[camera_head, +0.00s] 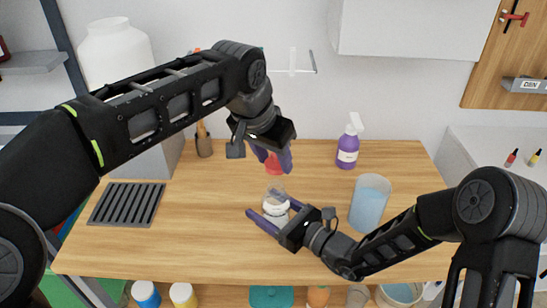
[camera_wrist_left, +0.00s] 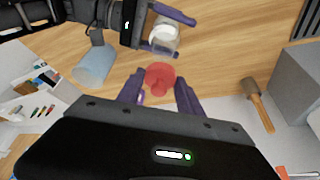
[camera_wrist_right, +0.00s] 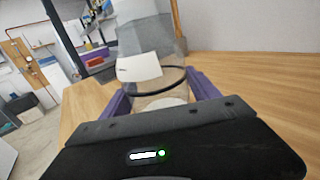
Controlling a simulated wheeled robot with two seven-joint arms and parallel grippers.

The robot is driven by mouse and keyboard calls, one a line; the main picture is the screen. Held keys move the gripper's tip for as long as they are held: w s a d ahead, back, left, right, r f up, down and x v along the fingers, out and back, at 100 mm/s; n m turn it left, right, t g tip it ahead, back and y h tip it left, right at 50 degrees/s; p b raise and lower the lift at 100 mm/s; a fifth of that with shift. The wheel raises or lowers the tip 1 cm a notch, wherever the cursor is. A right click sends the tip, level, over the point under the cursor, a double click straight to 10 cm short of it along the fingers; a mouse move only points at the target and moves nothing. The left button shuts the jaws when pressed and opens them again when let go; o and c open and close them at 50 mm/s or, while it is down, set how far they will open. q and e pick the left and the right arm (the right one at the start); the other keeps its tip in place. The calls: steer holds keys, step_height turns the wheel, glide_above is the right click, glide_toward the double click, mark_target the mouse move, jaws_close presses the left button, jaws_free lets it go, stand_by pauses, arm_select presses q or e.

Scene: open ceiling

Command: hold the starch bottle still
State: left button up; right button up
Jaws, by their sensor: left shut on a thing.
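The clear starch bottle (camera_head: 274,204) with white contents stands upright near the middle of the wooden table. My right gripper (camera_head: 271,211) has one finger on each side of it. Its right wrist view shows the bottle (camera_wrist_right: 155,75), with a pale label and a dark ring, between the purple fingers. Whether both fingers press on it is not clear. My left gripper (camera_head: 273,160) is above and behind the bottle, shut on a red object (camera_head: 277,165). The left wrist view shows this red piece (camera_wrist_left: 160,78) between its fingertips, and the bottle (camera_wrist_left: 164,38) beyond.
A translucent blue container (camera_head: 369,203) stands right of the bottle, close to my right arm. A purple spray bottle (camera_head: 348,145) is at the back. A dark slotted rack (camera_head: 127,204) lies at the left. The table's front middle is clear.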

steer(key=shift+o, duration=1.4)
steer(key=v, duration=1.1)
steer(key=shift+s+d, duration=0.4)
